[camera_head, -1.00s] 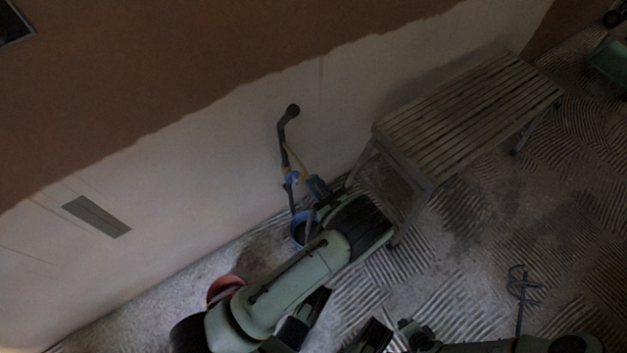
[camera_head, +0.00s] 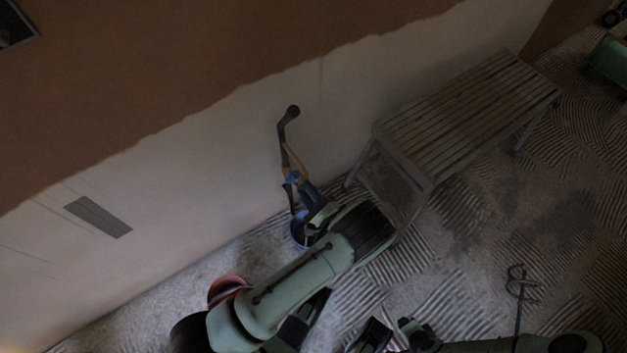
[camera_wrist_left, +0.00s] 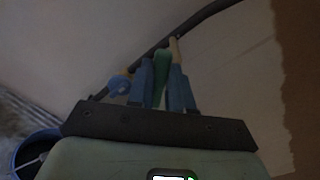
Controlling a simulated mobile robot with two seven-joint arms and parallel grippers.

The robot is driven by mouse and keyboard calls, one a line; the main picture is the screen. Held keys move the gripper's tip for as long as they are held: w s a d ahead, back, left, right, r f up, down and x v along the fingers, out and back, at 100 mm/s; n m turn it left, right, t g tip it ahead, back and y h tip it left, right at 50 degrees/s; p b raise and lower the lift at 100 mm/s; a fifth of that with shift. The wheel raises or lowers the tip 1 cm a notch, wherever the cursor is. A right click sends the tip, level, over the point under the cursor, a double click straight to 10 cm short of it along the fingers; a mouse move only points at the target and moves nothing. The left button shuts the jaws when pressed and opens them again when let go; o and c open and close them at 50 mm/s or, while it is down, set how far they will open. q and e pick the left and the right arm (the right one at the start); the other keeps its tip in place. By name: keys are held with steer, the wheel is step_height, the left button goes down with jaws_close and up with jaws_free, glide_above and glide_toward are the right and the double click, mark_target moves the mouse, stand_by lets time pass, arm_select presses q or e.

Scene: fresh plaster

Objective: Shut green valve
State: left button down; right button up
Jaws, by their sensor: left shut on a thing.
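A dark pipe (camera_head: 283,130) stands out from the wall and runs down towards a blue bucket (camera_head: 297,232). It crosses the left wrist view diagonally (camera_wrist_left: 205,15). My left gripper (camera_head: 297,181) is at the valve on this pipe. In the left wrist view its two blue fingers (camera_wrist_left: 162,85) are close together, shut on the green valve handle (camera_wrist_left: 161,68). A pale yellowish bar (camera_wrist_left: 174,48) shows just beyond the fingers, and a blue knob (camera_wrist_left: 119,85) with a brass part sits to their left. The fingers hide part of the handle.
A slatted wooden bench (camera_head: 465,115) stands close to the right of my left wrist. A reddish round object (camera_head: 228,288) lies beside my left arm. A thin dark metal item (camera_head: 521,290) is on the ridged floor. A green container (camera_head: 608,62) is far right.

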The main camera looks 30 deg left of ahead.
arm_select(q)
steer(key=shift+f, duration=0.1)
steer(key=shift+s+a+f+n+b, duration=0.2)
steer(key=shift+f+n, duration=0.25)
steer(key=shift+n, duration=0.85)
steer(key=shift+s+d+f+n+b, duration=0.1)
steer(key=shift+s+f+n, duration=0.25)
steer(key=shift+n, duration=0.95)
steer(key=shift+s+a+f+n+b, duration=0.15)
steer(key=shift+f+n, duration=0.35)
steer(key=shift+n, duration=0.8)
steer(key=shift+f+n, duration=0.4)
steer(key=shift+n, duration=0.8)
steer(key=c, duration=1.1)
jaws_free()
